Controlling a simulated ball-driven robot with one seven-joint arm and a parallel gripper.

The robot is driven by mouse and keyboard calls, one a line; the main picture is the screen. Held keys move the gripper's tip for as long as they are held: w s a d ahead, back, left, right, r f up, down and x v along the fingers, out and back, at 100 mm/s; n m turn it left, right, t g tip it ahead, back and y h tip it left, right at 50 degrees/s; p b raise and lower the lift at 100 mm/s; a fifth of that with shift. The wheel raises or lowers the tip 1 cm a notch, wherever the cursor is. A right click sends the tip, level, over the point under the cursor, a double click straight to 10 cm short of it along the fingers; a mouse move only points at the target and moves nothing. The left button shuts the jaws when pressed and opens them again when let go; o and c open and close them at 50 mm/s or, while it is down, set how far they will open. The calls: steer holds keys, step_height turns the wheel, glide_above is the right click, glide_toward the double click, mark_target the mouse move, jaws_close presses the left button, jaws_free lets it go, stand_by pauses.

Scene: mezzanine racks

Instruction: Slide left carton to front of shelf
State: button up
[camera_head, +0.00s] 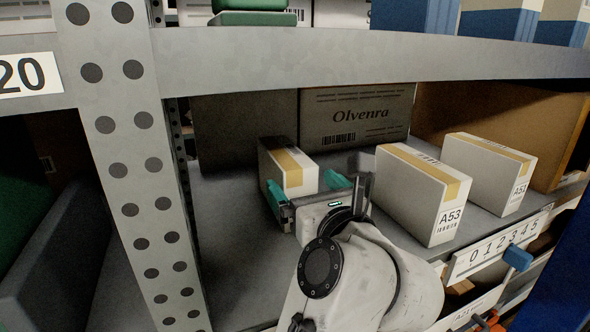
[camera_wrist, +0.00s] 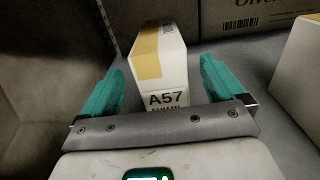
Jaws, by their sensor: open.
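The left carton (camera_head: 287,168) is white with a yellow band and stands upright, set back on the shelf (camera_head: 225,262). In the wrist view the carton (camera_wrist: 160,62) shows an A57 label on its near face. My gripper (camera_head: 308,190) reaches into the shelf from the front and is open. In the wrist view its teal fingers (camera_wrist: 161,78) are apart, one on each side of the carton's near end, with a visible gap on both sides. The gripper's crossbar hides the bottom of the near face.
Two similar cartons stand to the right, one labelled A53 (camera_head: 422,195) and another beyond it (camera_head: 488,172). Large Olvenra boxes (camera_head: 357,122) fill the back. A perforated upright (camera_head: 128,165) stands left, and a beam (camera_head: 350,55) crosses above. Bare shelf lies left of the carton.

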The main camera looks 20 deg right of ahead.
steer(key=shift+w+d+p, duration=0.1)
steer(key=shift+w+p, duration=0.6)
steer(key=shift+w, duration=2.45)
